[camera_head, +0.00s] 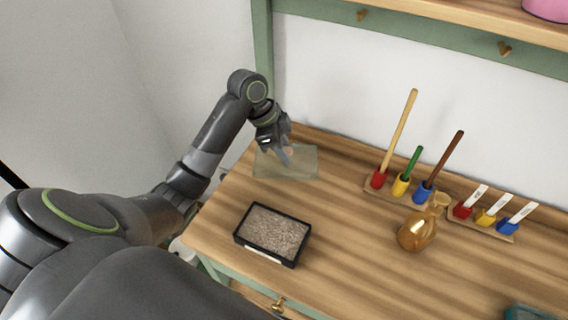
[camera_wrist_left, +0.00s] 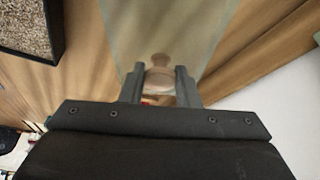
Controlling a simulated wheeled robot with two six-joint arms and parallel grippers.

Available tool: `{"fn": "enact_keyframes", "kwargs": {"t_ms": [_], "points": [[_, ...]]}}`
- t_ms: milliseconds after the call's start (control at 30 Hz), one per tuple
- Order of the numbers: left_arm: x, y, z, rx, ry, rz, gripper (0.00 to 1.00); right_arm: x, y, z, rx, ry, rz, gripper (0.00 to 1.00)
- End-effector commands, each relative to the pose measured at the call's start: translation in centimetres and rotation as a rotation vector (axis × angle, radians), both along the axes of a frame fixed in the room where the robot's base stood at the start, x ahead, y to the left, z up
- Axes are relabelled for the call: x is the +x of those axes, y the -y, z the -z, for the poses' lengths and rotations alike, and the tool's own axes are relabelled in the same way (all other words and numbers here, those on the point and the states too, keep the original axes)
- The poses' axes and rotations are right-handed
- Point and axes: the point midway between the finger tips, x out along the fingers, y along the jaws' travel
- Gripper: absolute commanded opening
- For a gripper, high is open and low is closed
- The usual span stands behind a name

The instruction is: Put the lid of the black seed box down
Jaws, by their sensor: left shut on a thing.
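The black seed box (camera_head: 303,246) stands uncovered near the front of the wooden table, full of grey-brown seeds. Its corner shows at the upper left of the left wrist view (camera_wrist_left: 55,30). The lid (camera_head: 303,165) is a clear, pale panel at the back left of the table, behind the box and apart from it. It also shows in the left wrist view (camera_wrist_left: 190,25), with a small knob (camera_wrist_left: 159,60) between the fingers. My left gripper (camera_head: 280,148) is shut on the lid. I cannot tell whether the lid touches the table. My right gripper is out of view.
To the right stand a rack (camera_head: 412,197) with long-handled tools in red, yellow and blue cups, a golden vase (camera_head: 415,235) and a rack of white labels (camera_head: 482,222). A wall and green post are close behind the lid. The table between box and vase is clear.

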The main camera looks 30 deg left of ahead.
Motion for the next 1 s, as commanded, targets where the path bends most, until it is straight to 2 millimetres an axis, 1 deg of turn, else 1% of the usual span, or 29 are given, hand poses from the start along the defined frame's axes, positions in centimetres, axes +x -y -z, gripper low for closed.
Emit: {"fn": "enact_keyframes", "kwargs": {"t_ms": [133, 300, 367, 733, 767, 900, 933, 1000], "points": [[0.0, 0.1, 1.3, -0.002, -0.002, 0.000, 0.06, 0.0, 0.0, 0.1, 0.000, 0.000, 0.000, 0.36], [-0.1, 0.0, 4.2, -0.002, -0.004, -0.002, 0.06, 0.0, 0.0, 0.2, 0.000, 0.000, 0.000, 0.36], [-0.1, 0.1, 4.9, -0.002, -0.003, -0.001, 0.06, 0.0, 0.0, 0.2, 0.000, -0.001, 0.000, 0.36], [0.0, 0.0, 5.4, 0.000, 0.001, 0.000, 0.06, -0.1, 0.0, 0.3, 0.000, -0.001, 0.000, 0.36], [0.0, 0.0, 5.4, 0.000, 0.001, 0.000, 0.30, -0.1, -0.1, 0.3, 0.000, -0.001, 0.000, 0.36], [0.0, 0.0, 5.4, 0.000, 0.001, 0.000, 0.48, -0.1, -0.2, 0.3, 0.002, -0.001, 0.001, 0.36], [0.0, 0.0, 5.4, 0.000, 0.001, 0.000, 0.51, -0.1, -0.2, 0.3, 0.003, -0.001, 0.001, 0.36], [0.0, 0.0, 5.4, 0.000, 0.001, 0.000, 0.51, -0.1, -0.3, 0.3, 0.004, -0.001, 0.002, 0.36]]}}
